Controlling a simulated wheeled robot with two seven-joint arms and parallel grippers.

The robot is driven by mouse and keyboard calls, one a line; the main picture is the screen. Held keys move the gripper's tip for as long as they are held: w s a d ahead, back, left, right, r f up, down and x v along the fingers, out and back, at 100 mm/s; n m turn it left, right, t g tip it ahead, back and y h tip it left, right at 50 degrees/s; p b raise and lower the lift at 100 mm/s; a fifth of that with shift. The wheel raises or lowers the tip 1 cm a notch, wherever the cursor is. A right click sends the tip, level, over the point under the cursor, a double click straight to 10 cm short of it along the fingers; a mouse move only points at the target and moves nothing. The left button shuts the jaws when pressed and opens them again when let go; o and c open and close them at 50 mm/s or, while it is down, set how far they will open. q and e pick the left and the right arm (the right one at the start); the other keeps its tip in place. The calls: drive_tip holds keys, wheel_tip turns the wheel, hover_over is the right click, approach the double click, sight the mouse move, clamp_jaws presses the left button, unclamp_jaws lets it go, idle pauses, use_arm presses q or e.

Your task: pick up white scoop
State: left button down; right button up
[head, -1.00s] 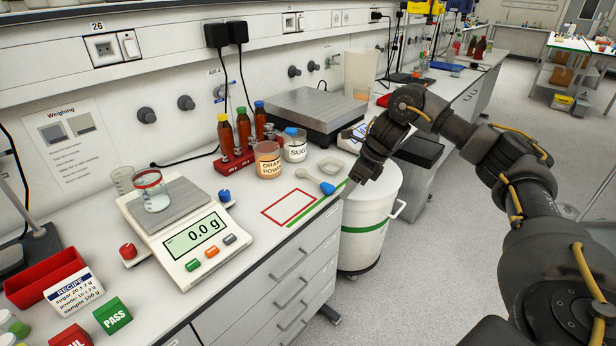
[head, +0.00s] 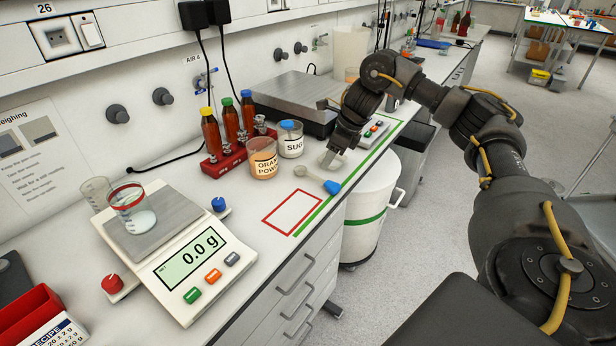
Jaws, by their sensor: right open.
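The scoop (head: 316,178) lies on the bench in front of the sugar jar, with a whitish bowl and stem at the left and a blue handle end at the right. My right gripper (head: 328,160) points down just behind and above the scoop, apart from it in the picture. It is open and holds nothing that I can see. The small white dish seen beside the scoop earlier is now mostly hidden by the gripper. My left gripper is not in view.
An orange powder jar (head: 263,158) and a sugar jar (head: 291,140) stand left of the gripper. A scale (head: 170,250) bears a beaker (head: 133,212) and reads 0.0 g. A red outlined rectangle (head: 270,226) in front is empty. A white bin (head: 372,195) stands beside the bench.

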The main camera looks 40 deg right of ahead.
sight(315, 179)
drive_tip(key=x, duration=0.2)
drive_tip(key=shift+w+f+p, duration=0.25)
drive_tip(key=shift+f+p, duration=0.1)
drive_tip(key=shift+p, duration=0.05)
drive_tip(key=shift+w+f, duration=0.15)
drive_tip(key=shift+f, duration=0.1)
drive_tip(key=shift+a, duration=0.15)
drive_tip(key=p+x, duration=0.1)
drive_tip(key=x, duration=0.3)
drive_tip(key=shift+w+f+p, duration=0.15)
drive_tip(key=shift+f+p, duration=0.15)
drive_tip(key=shift+p, duration=0.05)
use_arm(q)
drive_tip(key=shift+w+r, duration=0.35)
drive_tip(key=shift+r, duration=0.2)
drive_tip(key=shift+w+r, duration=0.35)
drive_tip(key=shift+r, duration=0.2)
use_arm(e)
drive_tip(key=shift+f, duration=0.2)
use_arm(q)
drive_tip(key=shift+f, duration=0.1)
use_arm(e)
drive_tip(key=shift+f, duration=0.15)
clamp_jaws()
